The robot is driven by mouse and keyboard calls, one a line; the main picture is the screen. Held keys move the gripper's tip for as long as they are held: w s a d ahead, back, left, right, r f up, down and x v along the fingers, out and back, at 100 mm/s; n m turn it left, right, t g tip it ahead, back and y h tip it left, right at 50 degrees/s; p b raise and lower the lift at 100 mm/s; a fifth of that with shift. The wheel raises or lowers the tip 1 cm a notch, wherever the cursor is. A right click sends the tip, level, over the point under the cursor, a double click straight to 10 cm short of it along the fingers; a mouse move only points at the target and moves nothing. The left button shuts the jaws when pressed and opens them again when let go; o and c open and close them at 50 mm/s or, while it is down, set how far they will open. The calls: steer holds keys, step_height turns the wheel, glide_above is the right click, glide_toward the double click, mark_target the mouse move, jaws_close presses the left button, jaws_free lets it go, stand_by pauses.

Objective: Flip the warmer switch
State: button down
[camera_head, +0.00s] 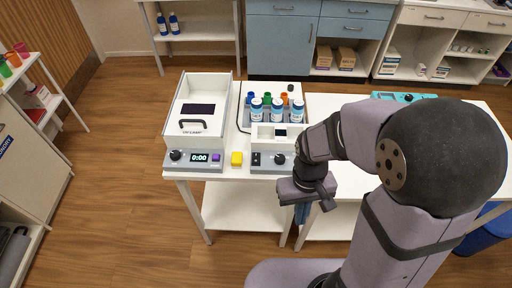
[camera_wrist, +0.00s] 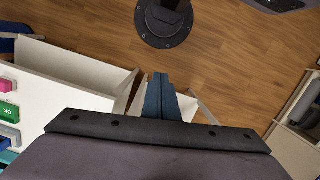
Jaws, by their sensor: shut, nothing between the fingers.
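The warmer (camera_head: 262,142) is a white block on the table's front right, holding several blue-and-white bottles (camera_head: 277,112). Its grey front panel has a small black switch (camera_head: 256,159) on the left and a round black knob (camera_head: 279,159) on the right. I cannot tell the switch's position at this size. My gripper (camera_head: 302,214) hangs in front of the table's front edge, right of and nearer than the switch, apart from it. In the wrist view its blue fingers (camera_wrist: 160,98) are together and empty. The warmer's switch is not recognisable there.
A UV lamp box (camera_head: 198,135) with a handle stands left of the warmer, its panel reading 0:00. A second white table (camera_head: 350,181) adjoins on the right. Open wooden floor (camera_head: 130,190) lies left of the table.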

steer(key=w+a+f+n+t+b, duration=0.1)
steer(key=w+a, duration=0.3)
steer(key=w, duration=0.2)
steer(key=w+a+f+n+b, duration=0.1)
steer(key=w+a, duration=0.2)
steer(key=w, duration=0.4)
steer(key=n+t, duration=0.1)
steer(key=n, duration=0.1)
glide_toward(256, 154)
steer(key=shift+y, duration=0.3)
steer(key=s+f, duration=0.1)
steer(key=s+d+f, duration=0.1)
steer(key=s+f, duration=0.1)
steer(key=shift+s+d+f, duration=0.1)
steer(key=shift+s+d, duration=0.15)
steer(key=w+a+r+n, duration=0.1)
steer(key=w+r+n, duration=0.2)
steer(key=r+n, duration=0.7)
steer(key=shift+w+r+n, duration=0.35)
steer(key=shift+r+n, duration=0.05)
steer(key=shift+n, duration=0.5)
steer(key=shift+a, duration=0.15)
step_height(256, 154, down, 13)
steer(key=p, duration=0.4)
steer(key=shift+f, duration=0.55)
